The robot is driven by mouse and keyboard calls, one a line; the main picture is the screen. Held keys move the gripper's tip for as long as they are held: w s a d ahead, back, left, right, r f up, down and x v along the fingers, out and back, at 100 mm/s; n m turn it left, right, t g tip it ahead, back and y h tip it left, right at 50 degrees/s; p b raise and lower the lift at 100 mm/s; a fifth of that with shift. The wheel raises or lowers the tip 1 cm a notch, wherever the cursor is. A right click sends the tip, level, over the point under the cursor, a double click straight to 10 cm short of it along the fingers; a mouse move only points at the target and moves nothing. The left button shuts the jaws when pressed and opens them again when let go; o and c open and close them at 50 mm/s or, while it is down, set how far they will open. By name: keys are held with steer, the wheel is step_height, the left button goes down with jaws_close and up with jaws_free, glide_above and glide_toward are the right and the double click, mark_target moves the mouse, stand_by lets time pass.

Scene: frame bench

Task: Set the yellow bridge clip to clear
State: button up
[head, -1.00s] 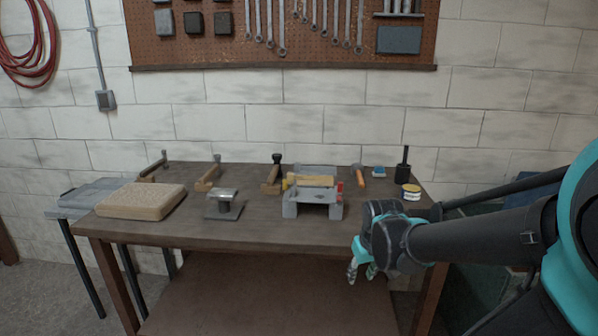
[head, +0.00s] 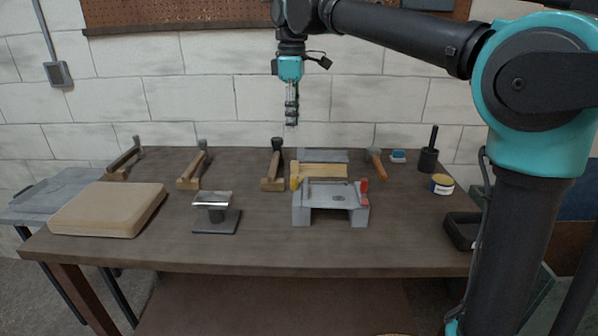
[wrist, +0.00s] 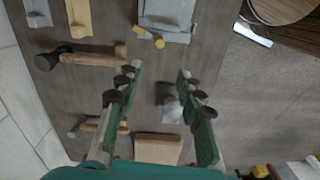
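The yellow bridge clip (head: 294,182) is a small yellow piece at the left end of the grey bridge-shaped fixture (head: 330,188) on the bench. A red piece (head: 364,187) sits at the fixture's right end. In the wrist view, yellow round-ended parts (wrist: 150,37) show at the edge of the grey fixture (wrist: 168,14) near the top. My gripper (head: 291,122) points down above the back of the bench, well above the clip and not touching it. In the wrist view my gripper (wrist: 158,105) has its two fingers spread apart with nothing between them.
A wooden bar (head: 320,170) lies along the fixture's back. Several mallets, including one with a black head (head: 274,168), stand left of it. A grey stand (head: 213,212) and a tan pad (head: 108,209) are further left. The bench front (head: 270,252) is clear.

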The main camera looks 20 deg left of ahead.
mark_target(294, 178)
step_height(294, 178, down, 17)
steer(key=shift+r, duration=0.1)
stand_by(0.3)
jaws_close()
stand_by(0.3)
